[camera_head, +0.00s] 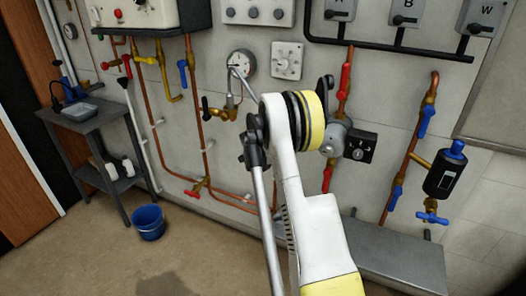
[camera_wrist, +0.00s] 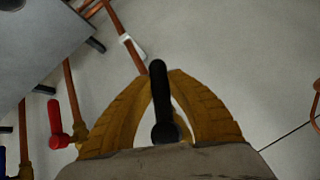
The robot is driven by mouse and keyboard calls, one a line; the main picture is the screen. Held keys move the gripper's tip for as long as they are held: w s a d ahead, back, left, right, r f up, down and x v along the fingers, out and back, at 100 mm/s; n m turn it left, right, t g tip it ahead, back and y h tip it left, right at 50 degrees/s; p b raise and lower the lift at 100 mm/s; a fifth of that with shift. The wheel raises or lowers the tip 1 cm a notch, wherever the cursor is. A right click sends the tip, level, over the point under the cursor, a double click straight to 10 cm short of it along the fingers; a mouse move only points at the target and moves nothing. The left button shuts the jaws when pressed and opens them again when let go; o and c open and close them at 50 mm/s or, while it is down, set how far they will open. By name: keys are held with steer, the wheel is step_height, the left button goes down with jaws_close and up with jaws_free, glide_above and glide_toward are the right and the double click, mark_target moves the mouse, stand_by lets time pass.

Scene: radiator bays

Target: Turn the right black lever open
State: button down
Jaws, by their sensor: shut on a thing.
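The black lever (camera_wrist: 159,95) stands upright in the middle of the wrist view, with its rounded base lower down between my fingers. My gripper (camera_wrist: 162,78) has its two ribbed yellow fingers on either side of the lever and is shut on it. The lever's upper end sticks out past the fingertips. In the head view my white and yellow arm covers the middle of the wall, and I cannot make out the fingers or the held lever there.
In the wrist view a red lever (camera_wrist: 55,120) is at the left, below a grey panel (camera_wrist: 35,40). In the head view, copper pipes with red and blue levers line the wall. A grey bench (camera_head: 400,262), a blue bucket (camera_head: 148,222) and a dark side table (camera_head: 75,135) stand below.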

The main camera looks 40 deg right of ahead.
steer(key=shift+s+d+f+n+g+h, duration=0.15)
steer(key=shift+s+d+n+g+h, duration=0.2)
steer(key=shift+s+g, duration=0.35)
steer(key=shift+s+d+f+n+g+h, duration=0.15)
steer(key=shift+s+n+g+h, duration=0.2)
steer(key=shift+g, duration=0.55)
steer(key=c, duration=1.3)
jaws_free()
steer(key=shift+d, duration=0.1)
steer(key=shift+o, duration=0.2)
steer(key=v, duration=1.2)
